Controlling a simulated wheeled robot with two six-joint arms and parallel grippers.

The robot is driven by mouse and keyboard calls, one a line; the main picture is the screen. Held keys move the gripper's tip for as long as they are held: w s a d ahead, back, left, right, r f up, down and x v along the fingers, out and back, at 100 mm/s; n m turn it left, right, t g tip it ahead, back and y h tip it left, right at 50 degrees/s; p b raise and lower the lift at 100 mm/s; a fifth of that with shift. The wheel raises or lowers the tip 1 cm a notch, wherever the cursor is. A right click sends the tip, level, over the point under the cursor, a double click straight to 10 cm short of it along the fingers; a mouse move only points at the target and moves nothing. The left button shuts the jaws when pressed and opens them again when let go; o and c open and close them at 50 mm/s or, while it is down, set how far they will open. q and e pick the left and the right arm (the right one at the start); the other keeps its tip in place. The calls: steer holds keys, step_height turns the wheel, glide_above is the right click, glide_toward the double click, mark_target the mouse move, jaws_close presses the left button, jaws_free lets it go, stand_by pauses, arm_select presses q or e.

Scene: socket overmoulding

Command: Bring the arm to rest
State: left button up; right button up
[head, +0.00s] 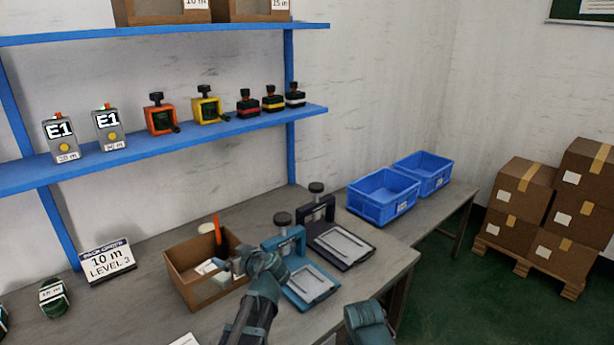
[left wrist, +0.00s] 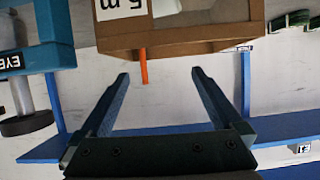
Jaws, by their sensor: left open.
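My left arm comes up from the bottom of the head view, and its left gripper (head: 252,262) is over the bench at the right side of an open cardboard box (head: 191,287). In the left wrist view the left gripper (left wrist: 160,74) has its two fingers wide apart with nothing between them. The cardboard box (left wrist: 210,38), with a "5 m" label, is beyond the fingertips in that upside-down view. A teal part of my other arm (head: 368,325) shows at the bottom of the head view, but no right fingers are visible.
A blue clamp fixture (head: 303,287) and a dark one (head: 345,246) stand right of the box. Blue bins (head: 381,209) stand beyond. A sign (head: 107,262) is at left. A blue shelf (head: 215,127) with several devices hangs above.

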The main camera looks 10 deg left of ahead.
arm_select(q)
steer(key=s+d+f+m+g+h+p, duration=0.2)
steer(key=s+d+m+g+h+p, duration=0.2)
steer(key=s+d, duration=0.7)
steer(key=s+d+f+m+g+h+p, duration=0.2)
steer(key=s+d+m+g+h+p, duration=0.2)
steer(key=s+d+m, duration=0.5)
steer(key=s+d+h, duration=0.1)
steer(key=s+d, duration=0.2)
steer(key=d, duration=0.3)
steer(key=shift+f+m+g, duration=0.25)
steer(key=shift+m+g, duration=0.05)
steer(key=shift+s+d, duration=0.1)
